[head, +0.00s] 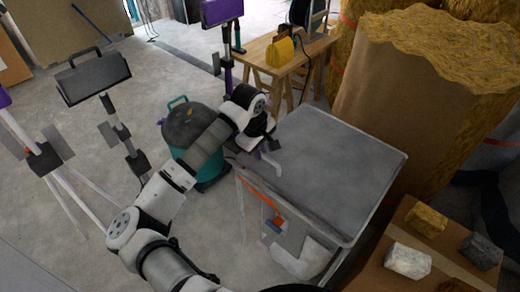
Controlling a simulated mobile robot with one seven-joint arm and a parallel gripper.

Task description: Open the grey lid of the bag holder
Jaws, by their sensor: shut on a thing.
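The bag holder's grey lid (335,165) is a flat square panel with a pale rim, right of the middle in the head view. It lies about level on top of the holder; I cannot tell whether there is a small gap under it. The holder (292,232) below has a thin frame, with an orange strip and a white bag showing inside. My gripper (266,150) is at the lid's left edge near its back left corner, shut on the lid's edge. The fingertips are small and partly hidden by my wrist.
A teal and black vacuum (195,130) stands on the floor close behind my arm. Work lamps on stands (92,78) are at the left. Tall insulation rolls (400,105) stand right behind the lid. A box with stone samples (408,261) is at the lower right.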

